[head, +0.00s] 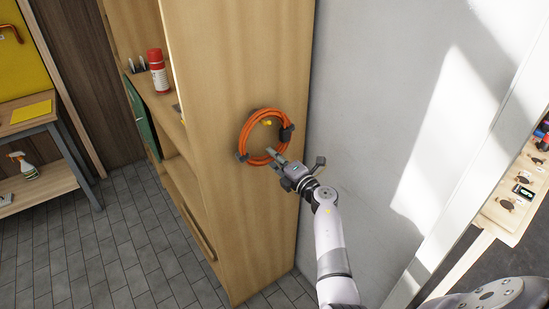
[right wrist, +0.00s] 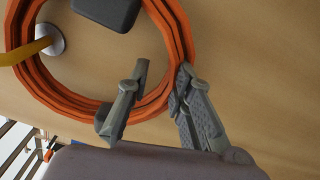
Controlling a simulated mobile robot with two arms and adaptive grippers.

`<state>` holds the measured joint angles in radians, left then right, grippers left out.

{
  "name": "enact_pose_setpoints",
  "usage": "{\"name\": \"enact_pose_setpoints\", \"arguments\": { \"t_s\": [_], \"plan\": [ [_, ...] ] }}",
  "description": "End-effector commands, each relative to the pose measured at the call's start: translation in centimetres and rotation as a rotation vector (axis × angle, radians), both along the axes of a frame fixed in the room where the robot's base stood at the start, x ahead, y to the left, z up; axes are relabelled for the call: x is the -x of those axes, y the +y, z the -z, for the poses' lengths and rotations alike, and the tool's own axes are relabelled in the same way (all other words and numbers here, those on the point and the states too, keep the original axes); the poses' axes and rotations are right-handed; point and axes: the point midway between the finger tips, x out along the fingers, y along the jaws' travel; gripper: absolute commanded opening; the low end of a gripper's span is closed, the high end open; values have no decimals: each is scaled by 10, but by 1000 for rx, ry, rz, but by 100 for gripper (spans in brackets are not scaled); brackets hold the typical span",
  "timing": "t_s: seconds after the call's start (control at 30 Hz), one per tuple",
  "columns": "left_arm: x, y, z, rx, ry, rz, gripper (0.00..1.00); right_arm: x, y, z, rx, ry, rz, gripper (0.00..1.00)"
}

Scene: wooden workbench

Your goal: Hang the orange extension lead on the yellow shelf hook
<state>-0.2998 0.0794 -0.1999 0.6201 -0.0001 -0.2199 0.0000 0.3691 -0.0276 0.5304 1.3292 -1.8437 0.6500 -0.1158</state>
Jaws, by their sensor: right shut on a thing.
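The orange extension lead (head: 246,130) is a round coil upright against the wooden side panel of the shelf unit, with dark blocks on its rim. The yellow shelf hook (head: 267,122) shows inside the ring. In the right wrist view the hook (right wrist: 30,48) comes from a round pale base inside the coil (right wrist: 68,97) and crosses in front of its left strand. Whether the coil's weight rests on the hook I cannot tell. My right gripper (head: 277,158) is at the coil's lower right; its fingers (right wrist: 160,92) are shut on the lead's strand. My left gripper is not in view.
The tall wooden shelf unit (head: 232,60) holds a red-capped can (head: 158,72). A grey wall (head: 350,110) stands right of it. A bench with a spray bottle (head: 24,166) is at far left. Tiled floor (head: 120,245) is open at lower left.

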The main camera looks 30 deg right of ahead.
Motion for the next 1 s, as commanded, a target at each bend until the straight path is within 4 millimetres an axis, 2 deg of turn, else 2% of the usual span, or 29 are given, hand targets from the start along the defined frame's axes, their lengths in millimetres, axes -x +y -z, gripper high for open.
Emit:
{"name": "enact_pose_setpoints", "arguments": {
  "t_s": [0.47, 0.5, 0.83, 1.0],
  "plan": [
    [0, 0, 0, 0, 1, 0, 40, 0, 0, -3, 0, -4, 0, 0],
    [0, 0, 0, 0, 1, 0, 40, 0, 0, -3, 0, -4, 0, 21],
    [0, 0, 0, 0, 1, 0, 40, 0, 0, -1, 0, -2, 0, 43],
    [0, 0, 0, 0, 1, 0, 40, 0, 0, -1, 0, -1, 0, 44]
  ]
}}
